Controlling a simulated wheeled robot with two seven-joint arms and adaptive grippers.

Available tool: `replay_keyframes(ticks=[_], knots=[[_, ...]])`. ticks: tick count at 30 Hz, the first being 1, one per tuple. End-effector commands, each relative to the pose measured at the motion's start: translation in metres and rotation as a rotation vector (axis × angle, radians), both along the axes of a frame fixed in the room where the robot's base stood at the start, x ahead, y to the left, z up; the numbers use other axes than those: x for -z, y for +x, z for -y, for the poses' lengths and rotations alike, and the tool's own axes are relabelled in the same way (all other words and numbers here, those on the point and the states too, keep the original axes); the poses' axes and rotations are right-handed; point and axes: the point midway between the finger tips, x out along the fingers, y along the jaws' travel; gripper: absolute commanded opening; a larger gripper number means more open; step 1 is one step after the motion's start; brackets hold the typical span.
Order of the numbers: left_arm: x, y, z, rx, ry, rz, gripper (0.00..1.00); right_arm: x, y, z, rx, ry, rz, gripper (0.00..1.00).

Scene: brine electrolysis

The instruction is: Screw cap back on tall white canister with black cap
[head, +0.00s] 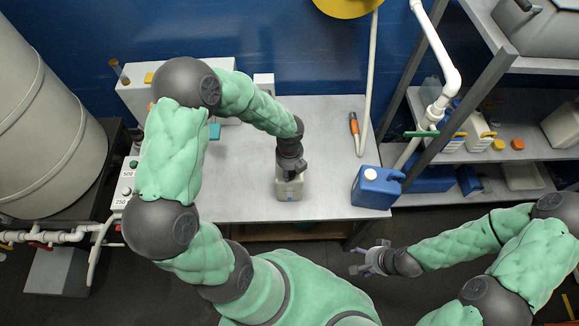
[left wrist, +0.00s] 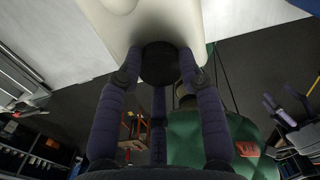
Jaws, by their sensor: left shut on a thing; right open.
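The tall white canister (head: 289,190) stands upright on the grey table, directly below my left gripper (head: 290,170). In the left wrist view the canister's pale body (left wrist: 120,22) fills the top, and its black cap (left wrist: 160,62) sits between my fingers. My left gripper (left wrist: 160,75) is shut on the black cap. The cap appears to meet the canister's top, but I cannot tell whether its thread is engaged. My right gripper (head: 374,261) is open and empty, away from the table at the lower right.
A blue jug (head: 376,189) stands close to the right of the canister at the table's right edge. An orange-handled tool (head: 354,126) lies behind it. A metal shelf (head: 485,155) with containers is further right. The table (head: 240,200) is bare left of the canister.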

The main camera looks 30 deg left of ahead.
Motion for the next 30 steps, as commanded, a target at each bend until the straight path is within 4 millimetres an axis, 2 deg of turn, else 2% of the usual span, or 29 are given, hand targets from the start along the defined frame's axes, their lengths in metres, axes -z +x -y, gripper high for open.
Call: replay_keyframes(ticks=[2,7,18,28,29,30], knots=[[-0.002,-0.002,0.001,0.063,-0.002,-0.006,0.0,-0.011,0.0,0.0,0.0,0.0,0.0,0.65],[0.001,-0.002,0.001,0.105,-0.002,-0.005,0.0,-0.012,0.0,0.0,0.0,0.0,-0.001,0.65],[-0.001,-0.002,0.001,0.383,-0.002,-0.006,0.0,-0.042,0.0,0.0,0.0,0.0,0.0,0.65],[0.002,-0.002,0.001,0.427,-0.002,-0.004,0.0,-0.043,0.0,0.0,0.0,0.0,0.0,0.65],[0.002,-0.002,0.001,0.426,-0.002,-0.004,0.43,-0.043,0.0,0.0,0.0,0.0,0.0,0.65],[0.002,-0.002,0.001,0.426,-0.002,-0.004,0.55,-0.043,0.0,0.0,0.0,0.0,0.0,0.65]])
